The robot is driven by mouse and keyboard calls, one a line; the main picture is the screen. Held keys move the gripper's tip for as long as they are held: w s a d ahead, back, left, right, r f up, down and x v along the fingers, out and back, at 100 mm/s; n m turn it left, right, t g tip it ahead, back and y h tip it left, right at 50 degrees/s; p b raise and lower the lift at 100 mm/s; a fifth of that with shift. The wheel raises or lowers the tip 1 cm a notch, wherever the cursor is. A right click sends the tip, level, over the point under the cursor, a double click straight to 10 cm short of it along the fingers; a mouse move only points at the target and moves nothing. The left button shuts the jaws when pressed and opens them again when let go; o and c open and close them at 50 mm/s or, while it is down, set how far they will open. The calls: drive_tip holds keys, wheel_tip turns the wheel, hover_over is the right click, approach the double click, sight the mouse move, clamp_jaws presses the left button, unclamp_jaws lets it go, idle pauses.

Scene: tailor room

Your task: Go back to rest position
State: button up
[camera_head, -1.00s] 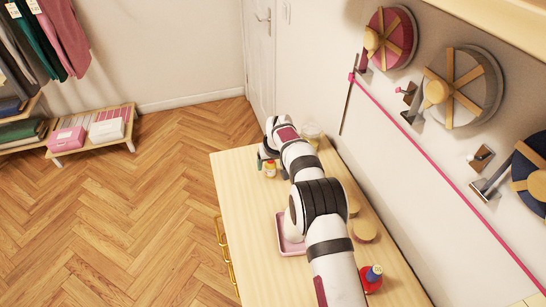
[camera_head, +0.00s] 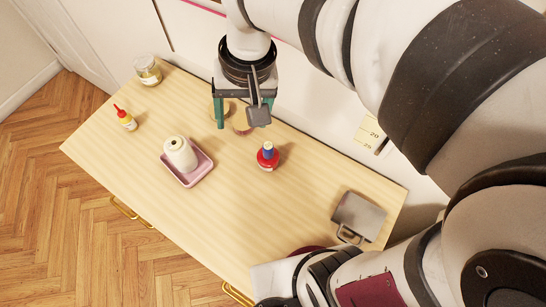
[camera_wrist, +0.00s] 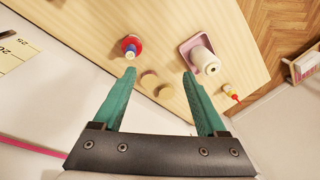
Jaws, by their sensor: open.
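My gripper (camera_head: 243,118) hangs above the far edge of the light wood table (camera_head: 120,165), pointing down, open and empty.
A white spool (camera_head: 181,153) stands on a pink tray (camera_head: 203,166). Around lie a red-and-blue container (camera_head: 267,158), a yellow bottle with red tip (camera_head: 126,121), a glass jar (camera_head: 148,71) and a grey metal object (camera_head: 358,217). The table's front left is clear.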

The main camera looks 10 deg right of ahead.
drive_tip(key=s+d+f+m, duration=0.1)
drive_tip(key=s+d+m, duration=0.1)
drive_tip(key=s, duration=0.5)
drive_tip(key=s+d+f+m+g, duration=0.1)
drive_tip(key=s+d+f+m, duration=0.1)
drive_tip(key=s, duration=0.6)
drive_tip(key=shift+s+d, duration=0.25)
drive_tip(key=shift+d, duration=0.1)
